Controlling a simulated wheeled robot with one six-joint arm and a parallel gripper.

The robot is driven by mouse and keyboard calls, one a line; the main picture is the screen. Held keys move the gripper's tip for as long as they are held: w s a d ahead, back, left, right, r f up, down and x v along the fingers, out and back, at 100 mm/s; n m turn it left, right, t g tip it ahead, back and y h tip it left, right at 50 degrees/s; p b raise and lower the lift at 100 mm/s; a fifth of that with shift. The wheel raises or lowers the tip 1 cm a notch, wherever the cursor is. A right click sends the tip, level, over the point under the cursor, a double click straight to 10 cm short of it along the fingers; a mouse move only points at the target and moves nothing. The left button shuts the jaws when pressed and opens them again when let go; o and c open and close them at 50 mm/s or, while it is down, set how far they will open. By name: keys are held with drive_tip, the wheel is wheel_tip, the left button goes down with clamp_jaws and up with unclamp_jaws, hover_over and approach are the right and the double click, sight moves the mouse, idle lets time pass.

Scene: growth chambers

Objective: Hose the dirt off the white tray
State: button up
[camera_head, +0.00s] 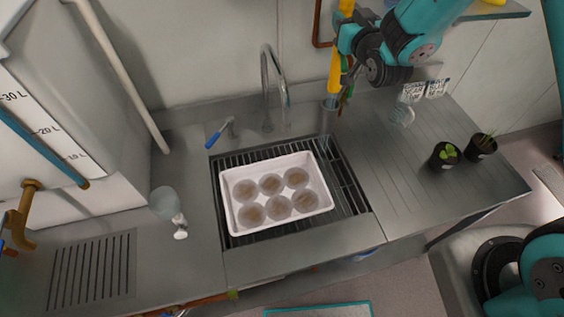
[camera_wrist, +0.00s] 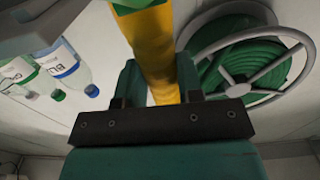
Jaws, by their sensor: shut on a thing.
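The white tray (camera_head: 285,221) lies on the dark rack over the sink in the head view, with several round brown dirt patches (camera_head: 270,184) on it. My gripper (camera_head: 344,62) is at the top, behind and to the right of the tray, well apart from it. It is shut on a yellow hose wand (camera_head: 335,72), which hangs roughly upright. The wrist view shows the yellow wand (camera_wrist: 152,45) between the fingers of my gripper (camera_wrist: 160,82). The wand's lower end is hard to make out. No water shows.
A tall faucet (camera_head: 265,85) and a blue-handled tap (camera_head: 218,133) stand behind the sink. A clear bottle (camera_head: 165,203) is at left, two potted plants (camera_head: 444,155) at right. A green hose reel (camera_wrist: 240,65) and bottles (camera_wrist: 62,62) show in the wrist view. The right counter's middle is clear.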

idle(0.4)
drive_tip(key=shift+s+f+b, duration=0.1)
drive_tip(key=shift+s+b, duration=0.2)
drive_tip(key=shift+b, duration=0.2)
drive_tip(key=s+d+b, duration=0.1)
drive_tip(key=s+b, duration=0.7)
drive_tip(key=b, duration=0.3)
drive_tip(key=s+d+b, duration=0.2)
drive_tip(key=s+b, duration=0.7)
drive_tip(key=b, duration=0.3)
drive_tip(key=shift+s+d, duration=0.15)
drive_tip(key=shift+d, duration=0.15)
idle(0.3)
